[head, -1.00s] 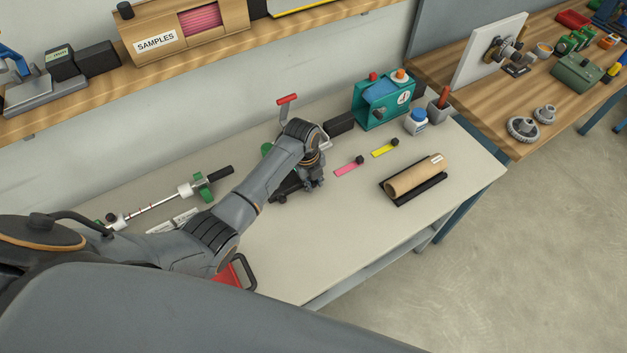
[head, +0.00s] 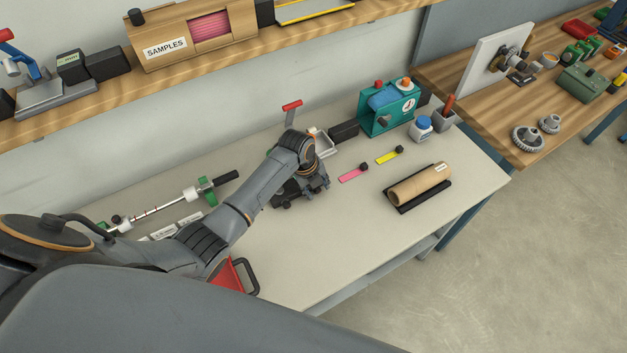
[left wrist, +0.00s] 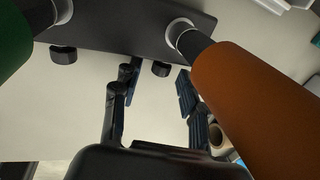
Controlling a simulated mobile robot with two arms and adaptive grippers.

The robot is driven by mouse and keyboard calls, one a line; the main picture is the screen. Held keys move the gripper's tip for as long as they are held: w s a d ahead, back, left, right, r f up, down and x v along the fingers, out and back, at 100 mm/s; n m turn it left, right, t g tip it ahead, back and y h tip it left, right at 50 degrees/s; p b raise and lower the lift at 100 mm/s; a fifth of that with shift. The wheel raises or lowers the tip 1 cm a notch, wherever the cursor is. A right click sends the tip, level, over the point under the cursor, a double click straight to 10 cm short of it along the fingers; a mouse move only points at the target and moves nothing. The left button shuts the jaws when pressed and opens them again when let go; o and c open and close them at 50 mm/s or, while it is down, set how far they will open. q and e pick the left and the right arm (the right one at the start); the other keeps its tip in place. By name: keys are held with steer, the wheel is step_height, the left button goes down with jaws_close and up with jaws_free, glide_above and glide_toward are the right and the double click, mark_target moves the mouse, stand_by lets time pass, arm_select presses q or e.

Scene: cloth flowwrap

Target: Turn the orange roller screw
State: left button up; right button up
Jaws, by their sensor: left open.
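The orange cylinder (left wrist: 260,105), likely the orange roller, fills the right side of the left wrist view. Its dark end goes into a pale ring (left wrist: 182,30) on a black plate (left wrist: 120,22). A green cylinder (left wrist: 12,42) shows at the upper left. Two black knobs (left wrist: 63,55) sit at the plate's edge. My left gripper (left wrist: 158,75) is open, its fingers apart with nothing visible between them, one fingertip close to a knob. In the head view my left gripper (head: 310,188) is low over the bench, and my arm hides the orange cylinder. My right gripper is not in view.
On the bench (head: 330,240) are a pink strip (head: 353,174), a yellow strip (head: 388,156), a cardboard roll (head: 420,185) on a black stand, and a teal device (head: 388,112). A rod (head: 160,209) with green supports lies left. The bench front is clear.

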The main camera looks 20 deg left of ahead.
arm_select(q)
steer(key=v, duration=1.1)
steer(key=shift+r, duration=0.25)
